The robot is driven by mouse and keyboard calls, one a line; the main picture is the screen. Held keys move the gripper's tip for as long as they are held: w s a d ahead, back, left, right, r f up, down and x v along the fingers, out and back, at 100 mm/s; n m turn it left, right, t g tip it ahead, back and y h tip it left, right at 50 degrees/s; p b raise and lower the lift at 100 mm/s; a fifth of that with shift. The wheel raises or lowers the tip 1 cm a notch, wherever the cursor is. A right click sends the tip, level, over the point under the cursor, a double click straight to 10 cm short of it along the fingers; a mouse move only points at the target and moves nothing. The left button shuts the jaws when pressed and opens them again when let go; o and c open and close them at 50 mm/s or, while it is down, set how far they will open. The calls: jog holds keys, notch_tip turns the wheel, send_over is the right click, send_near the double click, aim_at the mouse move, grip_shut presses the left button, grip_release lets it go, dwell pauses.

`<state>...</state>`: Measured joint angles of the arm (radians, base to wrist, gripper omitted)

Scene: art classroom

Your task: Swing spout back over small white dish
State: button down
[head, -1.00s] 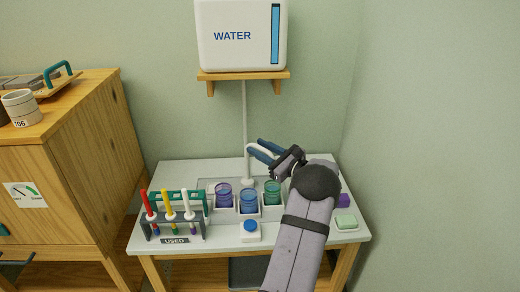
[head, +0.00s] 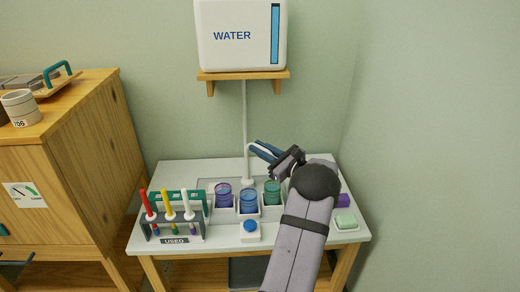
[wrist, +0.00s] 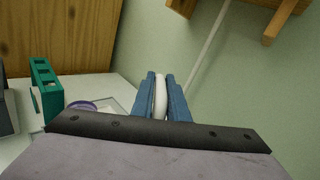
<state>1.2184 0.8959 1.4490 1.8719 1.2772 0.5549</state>
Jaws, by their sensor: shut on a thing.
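The white spout (head: 247,160) rises from a round base on the white table and bends over at its top toward my gripper. My gripper (head: 262,149) has its blue fingers shut on the spout's upper part. In the wrist view the white spout (wrist: 160,96) shows between the two blue fingers (wrist: 161,88). A small white dish (head: 347,228) holding a pale green block sits at the table's right edge, right of my arm. The spout's tip is hidden or too small to make out. My arm hides part of the table's right side.
Purple, blue and green cups (head: 248,202) stand in white holders below the spout. A rack of brushes (head: 175,222) marked USED is at left, a blue-topped button box (head: 250,235) in front. A purple block (head: 343,200) lies right.

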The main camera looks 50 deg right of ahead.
jog(key=shift+a+f+m+h, duration=0.1)
jog(key=shift+a+m+h, duration=0.2)
jog(key=a+m+g+h+b, duration=0.1)
jog(key=h+b, duration=0.1)
jog(key=a+m+g+h+b, duration=0.1)
jog(key=m+h+b, duration=0.1)
jog(key=h+b, duration=0.1)
jog(key=w+a+m+g+h+b, duration=0.1)
jog(key=m+h+b, duration=0.1)
jog(key=h+b, duration=0.1)
jog(key=shift+w, duration=0.1)
jog(key=shift+m, duration=0.3)
jog(key=c, duration=1.8)
grip_release()
jog(key=shift+o, duration=0.2)
